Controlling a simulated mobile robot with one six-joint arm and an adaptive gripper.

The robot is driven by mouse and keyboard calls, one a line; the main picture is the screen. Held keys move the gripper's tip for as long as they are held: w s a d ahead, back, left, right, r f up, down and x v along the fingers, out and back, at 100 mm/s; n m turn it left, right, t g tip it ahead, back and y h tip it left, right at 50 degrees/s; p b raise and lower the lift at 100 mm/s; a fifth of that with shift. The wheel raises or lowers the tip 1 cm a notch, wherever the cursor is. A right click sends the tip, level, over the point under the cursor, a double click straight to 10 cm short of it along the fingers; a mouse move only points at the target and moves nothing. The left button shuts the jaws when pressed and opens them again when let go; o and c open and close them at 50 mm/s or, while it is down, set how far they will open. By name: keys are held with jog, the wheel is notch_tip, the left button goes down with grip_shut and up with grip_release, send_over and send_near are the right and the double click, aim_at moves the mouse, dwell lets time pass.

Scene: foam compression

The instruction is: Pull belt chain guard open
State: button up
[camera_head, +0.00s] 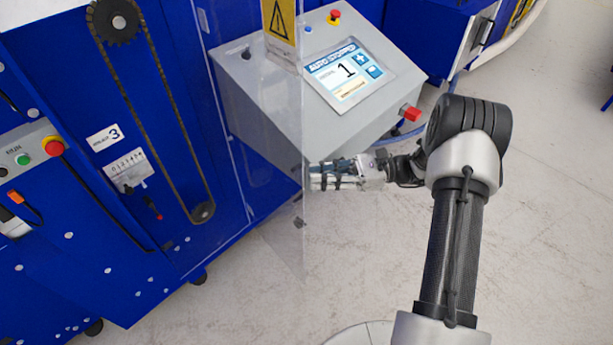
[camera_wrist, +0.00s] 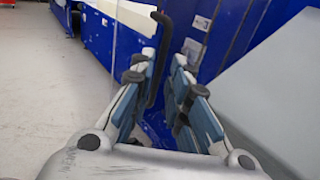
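The chain guard (camera_head: 278,215) is a clear panel in the head view. It stands out at an angle from the blue machine front, to the right of the drive chain (camera_head: 165,170), which shows uncovered. A yellow warning sign (camera_head: 278,20) is at its top. My gripper (camera_head: 318,178) is beside the guard's outer edge, below the control box. In the wrist view my gripper (camera_wrist: 163,110) has its fingers apart. A black bent bar (camera_wrist: 157,55), seemingly a handle, shows between them, nearer the left finger. I cannot tell whether it touches. The clear panel is hard to make out there.
The grey control box (camera_head: 270,95) with a screen and a red knob (camera_head: 410,113) is close above my gripper. Blue machine panels (camera_head: 60,235) fill the left. The pale floor (camera_head: 550,200) is clear at the right.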

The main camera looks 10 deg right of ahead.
jog(key=d, duration=0.7)
jog(key=shift+s+d, duration=0.25)
jog(key=shift+d, duration=0.1)
jog(key=s+a+r+n+g+h, duration=0.3)
jog(key=s+a+r+n+h, duration=0.6)
jog(key=r, duration=0.3)
jog(key=s+d+r+n+t+h, duration=0.1)
jog(key=s+r+n+t+h, duration=0.1)
jog(key=s, duration=0.6)
jog(key=s+d+r+n+t+h, duration=0.2)
jog(key=s+n+t+h, duration=0.2)
jog(key=s+n+h, duration=0.3)
jog(key=shift+s+n+t, duration=0.4)
jog(key=shift+s, duration=0.55)
